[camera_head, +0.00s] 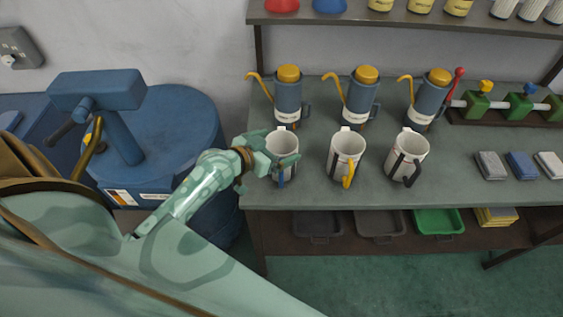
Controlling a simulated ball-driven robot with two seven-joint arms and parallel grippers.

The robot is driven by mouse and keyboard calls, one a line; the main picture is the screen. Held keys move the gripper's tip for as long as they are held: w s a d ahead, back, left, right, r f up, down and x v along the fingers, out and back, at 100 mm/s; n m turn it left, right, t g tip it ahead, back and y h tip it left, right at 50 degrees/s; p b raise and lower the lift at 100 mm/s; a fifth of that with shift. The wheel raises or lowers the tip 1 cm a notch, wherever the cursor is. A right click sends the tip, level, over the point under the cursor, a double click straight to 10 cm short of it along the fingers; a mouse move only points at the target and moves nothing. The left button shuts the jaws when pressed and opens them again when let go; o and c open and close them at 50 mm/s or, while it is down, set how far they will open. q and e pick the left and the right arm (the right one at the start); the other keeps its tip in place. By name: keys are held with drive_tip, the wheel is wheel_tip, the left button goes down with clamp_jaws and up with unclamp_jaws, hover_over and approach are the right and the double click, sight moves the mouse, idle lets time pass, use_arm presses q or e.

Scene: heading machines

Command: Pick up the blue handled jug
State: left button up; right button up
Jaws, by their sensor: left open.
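The blue handled jug (284,144) is a white jug standing upright on the workbench (450,170), leftmost in a row of three. Its blue handle (282,177) faces the front edge of the bench. My left gripper (265,155) is open at the jug's left side, with its fingers close to the wall. I cannot tell whether they touch it. The gripper covers part of the jug's left side. My right gripper is out of view.
A yellow-handled jug (346,150) and a black-handled jug (412,148) stand to the right. Several blue-grey cans with orange lids, such as the left one (288,98), stand behind. A blue drum (180,125) stands left of the bench. Trays (438,222) sit on the lower shelf.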

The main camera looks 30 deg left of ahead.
use_arm(q)
drive_tip(key=shift+x, duration=1)
drive_tip(key=shift+s+a, duration=0.1)
drive_tip(key=shift+s, duration=0.05)
drive_tip(key=c, duration=1.3)
drive_tip(key=shift+r, duration=0.1)
